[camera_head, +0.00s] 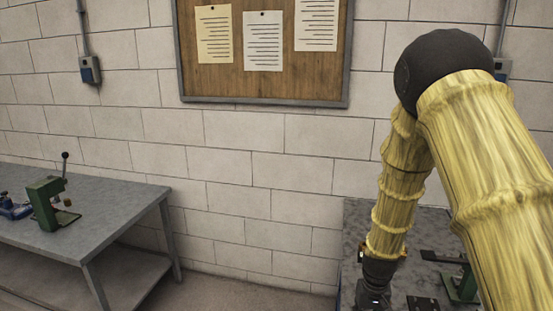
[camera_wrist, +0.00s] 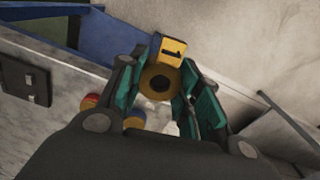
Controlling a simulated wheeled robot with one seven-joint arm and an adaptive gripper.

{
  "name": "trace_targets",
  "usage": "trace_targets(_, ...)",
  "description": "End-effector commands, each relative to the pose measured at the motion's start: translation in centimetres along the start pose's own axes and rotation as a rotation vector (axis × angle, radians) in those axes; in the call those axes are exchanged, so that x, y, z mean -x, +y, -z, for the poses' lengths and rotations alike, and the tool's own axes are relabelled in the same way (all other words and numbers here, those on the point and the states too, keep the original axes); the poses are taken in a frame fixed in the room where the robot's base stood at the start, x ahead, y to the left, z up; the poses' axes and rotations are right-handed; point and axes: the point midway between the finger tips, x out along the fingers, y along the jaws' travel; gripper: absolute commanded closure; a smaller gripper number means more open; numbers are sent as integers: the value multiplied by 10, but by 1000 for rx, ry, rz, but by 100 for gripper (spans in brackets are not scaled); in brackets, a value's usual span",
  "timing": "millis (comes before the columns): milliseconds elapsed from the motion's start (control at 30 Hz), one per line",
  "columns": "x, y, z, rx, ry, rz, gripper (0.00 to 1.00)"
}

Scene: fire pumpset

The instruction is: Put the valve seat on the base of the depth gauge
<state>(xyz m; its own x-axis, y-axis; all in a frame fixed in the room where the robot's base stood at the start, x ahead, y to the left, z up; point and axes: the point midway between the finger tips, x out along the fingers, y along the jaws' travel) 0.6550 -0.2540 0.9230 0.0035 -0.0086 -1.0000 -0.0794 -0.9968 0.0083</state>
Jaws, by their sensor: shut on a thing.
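My gripper (camera_wrist: 162,80) shows in the wrist view with its teal finger pads on both sides of a brass-coloured ring with a dark hole, which looks like the valve seat (camera_wrist: 148,76). The gripper is shut on it. A yellow block with a dark slot and a blue edge (camera_wrist: 171,48) is just beyond the ring; I cannot tell whether they touch or whether it belongs to the depth gauge. In the head view my gripper (camera_head: 372,294) is low over the right table, its fingertips cut off by the frame. I cannot clearly identify the depth gauge.
The grey right table (camera_head: 362,222) carries a partly hidden green stand (camera_head: 462,284). A grey left table (camera_head: 110,197) holds a green lever press (camera_head: 46,203) and a blue tool (camera_head: 12,209).

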Motion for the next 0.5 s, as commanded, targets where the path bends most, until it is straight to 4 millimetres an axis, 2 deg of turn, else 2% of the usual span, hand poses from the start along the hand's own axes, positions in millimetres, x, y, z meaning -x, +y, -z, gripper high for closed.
trace_targets(33, -21, -14, -11, 16, -4, 0, 99)
trace_targets(200, -54, -50, -39, 54, -4, 4, 99)
trace_targets(333, -67, -66, -53, 71, -4, 6, 99)
trace_targets(500, -72, -74, -60, 80, -4, 8, 99)
